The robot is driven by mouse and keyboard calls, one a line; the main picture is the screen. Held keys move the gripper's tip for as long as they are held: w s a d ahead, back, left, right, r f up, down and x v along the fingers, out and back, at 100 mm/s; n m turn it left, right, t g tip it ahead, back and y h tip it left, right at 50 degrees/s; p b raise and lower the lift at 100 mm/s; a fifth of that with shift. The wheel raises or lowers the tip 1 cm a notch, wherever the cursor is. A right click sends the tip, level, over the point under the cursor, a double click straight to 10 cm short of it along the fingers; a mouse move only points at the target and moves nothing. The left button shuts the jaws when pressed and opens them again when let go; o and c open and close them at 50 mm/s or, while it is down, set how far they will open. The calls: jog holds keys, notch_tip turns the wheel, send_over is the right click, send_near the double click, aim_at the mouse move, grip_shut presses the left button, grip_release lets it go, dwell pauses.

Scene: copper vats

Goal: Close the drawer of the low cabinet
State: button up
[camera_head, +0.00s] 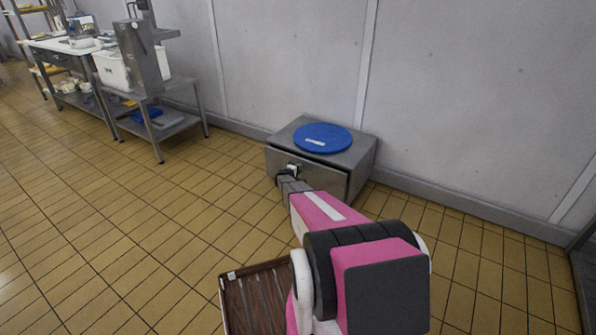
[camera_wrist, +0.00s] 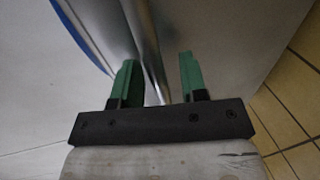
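The low cabinet (camera_head: 358,160) is a grey metal box on the tiled floor against the wall. Its drawer (camera_head: 328,178) faces me, with a dark gap along its top edge; how far it stands out is hard to tell. My gripper (camera_head: 292,169) is at the upper left part of the drawer front, and my arm hides some of that front. In the wrist view my gripper (camera_wrist: 158,66) has its two green fingers apart. A shiny metal edge or bar (camera_wrist: 147,45) runs between them; whether they touch it is unclear.
A blue round board (camera_head: 322,138) with a pale label lies on the cabinet top. Steel tables with a white bin (camera_head: 113,68) stand at the left along the wall. The tiled floor left of the cabinet is clear. A dark edge (camera_head: 583,265) stands at far right.

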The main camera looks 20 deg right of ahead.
grip_shut()
jog(key=shift+r+x, duration=0.2)
jog(key=shift+x, duration=0.8)
jog(key=shift+r+x, duration=0.25)
jog(key=shift+x, duration=0.8)
jog(key=shift+w+d, duration=0.1)
grip_release()
jog(key=v, duration=1)
jog(key=shift+s+a, duration=0.25)
jog(key=shift+a, duration=0.1)
